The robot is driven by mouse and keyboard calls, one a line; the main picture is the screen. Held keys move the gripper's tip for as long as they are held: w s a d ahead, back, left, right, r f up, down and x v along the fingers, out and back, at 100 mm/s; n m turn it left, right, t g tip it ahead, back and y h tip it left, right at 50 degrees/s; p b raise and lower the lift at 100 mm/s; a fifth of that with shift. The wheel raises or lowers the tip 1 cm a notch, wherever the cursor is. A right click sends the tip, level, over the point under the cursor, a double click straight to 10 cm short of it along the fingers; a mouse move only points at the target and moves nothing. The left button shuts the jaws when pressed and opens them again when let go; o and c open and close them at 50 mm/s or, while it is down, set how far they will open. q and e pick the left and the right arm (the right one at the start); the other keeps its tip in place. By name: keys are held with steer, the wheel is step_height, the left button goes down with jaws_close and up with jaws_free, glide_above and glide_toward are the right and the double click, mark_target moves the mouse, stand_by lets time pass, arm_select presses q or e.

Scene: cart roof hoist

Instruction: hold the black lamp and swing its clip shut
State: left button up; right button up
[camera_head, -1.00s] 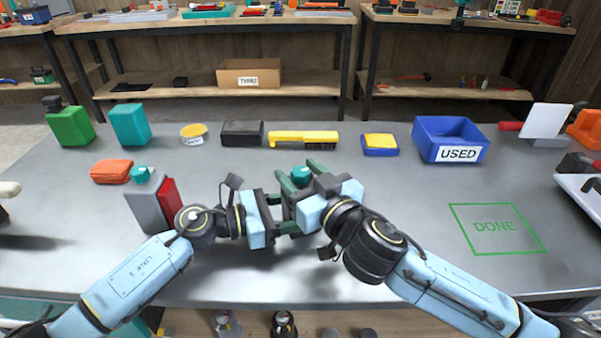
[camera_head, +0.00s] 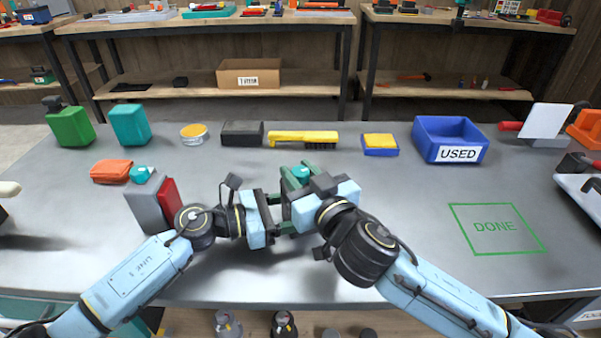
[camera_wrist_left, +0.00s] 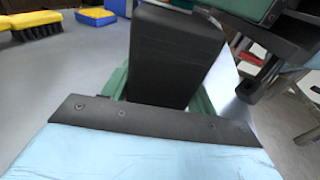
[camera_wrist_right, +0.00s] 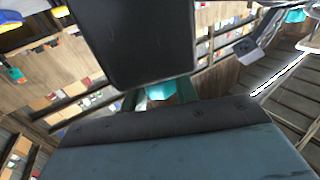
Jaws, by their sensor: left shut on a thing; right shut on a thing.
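The black lamp shows as a dark block (camera_wrist_left: 172,52) close up between the jaws in the left wrist view. A black, flat-faced part (camera_wrist_right: 137,40) also fills the top middle of the right wrist view. My left gripper (camera_head: 274,212) and right gripper (camera_head: 287,204) meet above the middle of the table, both shut on black parts of the lamp. The jaws hide most of the lamp in the head view. I cannot make out the clip apart from the body, or its angle. A small teal piece (camera_head: 300,172) shows behind the right fingers.
A grey and red item (camera_head: 150,204) stands close to my left wrist. The green DONE outline (camera_head: 497,231) at right is empty.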

steer(key=m+t+h, duration=0.1)
steer(key=m+h, duration=0.1)
steer(key=m+t+h, duration=0.1)
steer(key=h, duration=0.2)
steer(key=shift+s+a+m, duration=0.1)
steer(key=shift+a+m, duration=0.05)
steer(key=shift+m, duration=0.25)
steer(key=m+h, duration=0.2)
steer(key=h, duration=0.1)
steer(key=m+h, duration=0.2)
steer(key=h, duration=0.1)
steer(key=shift+h, duration=0.4)
steer(key=shift+d+h, duration=0.2)
steer(key=shift+h, duration=0.1)
steer(key=o, duration=1)
steer(key=shift+c, duration=0.2)
